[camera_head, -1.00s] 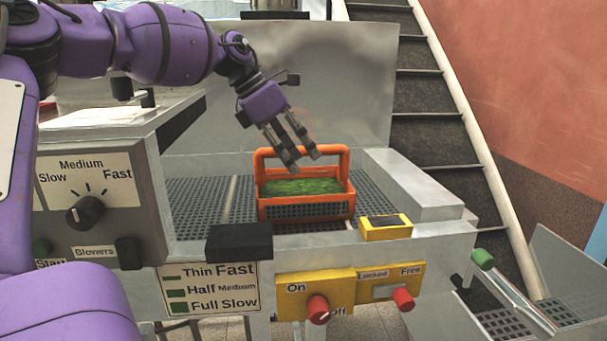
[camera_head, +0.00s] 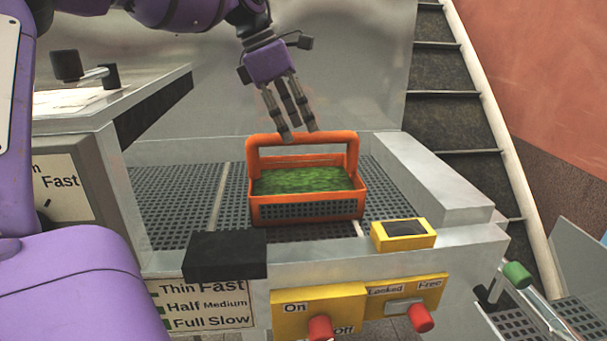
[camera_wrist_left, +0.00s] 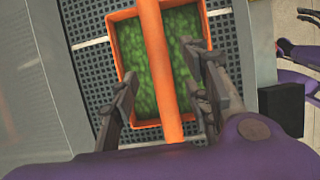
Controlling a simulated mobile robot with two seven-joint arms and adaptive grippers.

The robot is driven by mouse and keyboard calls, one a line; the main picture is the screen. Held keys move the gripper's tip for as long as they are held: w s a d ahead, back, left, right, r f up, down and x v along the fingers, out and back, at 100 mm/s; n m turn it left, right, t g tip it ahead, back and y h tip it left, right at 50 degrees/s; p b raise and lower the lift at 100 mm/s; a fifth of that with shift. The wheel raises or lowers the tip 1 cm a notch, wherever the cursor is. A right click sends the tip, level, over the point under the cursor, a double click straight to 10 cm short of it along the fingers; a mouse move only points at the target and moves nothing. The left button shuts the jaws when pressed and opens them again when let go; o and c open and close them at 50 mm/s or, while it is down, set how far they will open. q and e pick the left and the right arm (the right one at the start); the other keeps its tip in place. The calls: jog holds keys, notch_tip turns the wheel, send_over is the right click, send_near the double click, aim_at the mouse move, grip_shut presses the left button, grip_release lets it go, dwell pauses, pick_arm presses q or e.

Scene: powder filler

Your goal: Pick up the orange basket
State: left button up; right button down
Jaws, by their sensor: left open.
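The orange basket (camera_head: 306,210) stands upright on the perforated metal tray and holds green leafy contents (camera_head: 300,181). Its arched handle (camera_head: 300,139) stands up across the top. My left gripper (camera_head: 299,138) points down at the handle with its fingers apart. In the left wrist view the handle (camera_wrist_left: 160,70) runs between the spread fingers (camera_wrist_left: 160,92) of my gripper, which is open and holds nothing. In the head view the fingertips overlap the handle's top bar; whether they touch it I cannot tell. My right gripper does not show in the head view; a purple arm part with dark fingers (camera_wrist_left: 284,50) shows at the right edge of the wrist view.
The perforated tray (camera_head: 180,215) has bare room left of the basket. A yellow box (camera_head: 403,235) and a metal ledge (camera_head: 430,185) lie to the right, a black block (camera_head: 225,256) in front. A metal back panel (camera_head: 340,80) rises behind.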

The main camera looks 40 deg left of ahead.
aim_at(304, 136)
pick_arm(q)
jog(key=x, duration=0.4)
jog(key=shift+w+d+f, duration=0.1)
jog(key=shift+f, duration=0.05)
jog(key=shift+c, duration=0.5)
grip_shut()
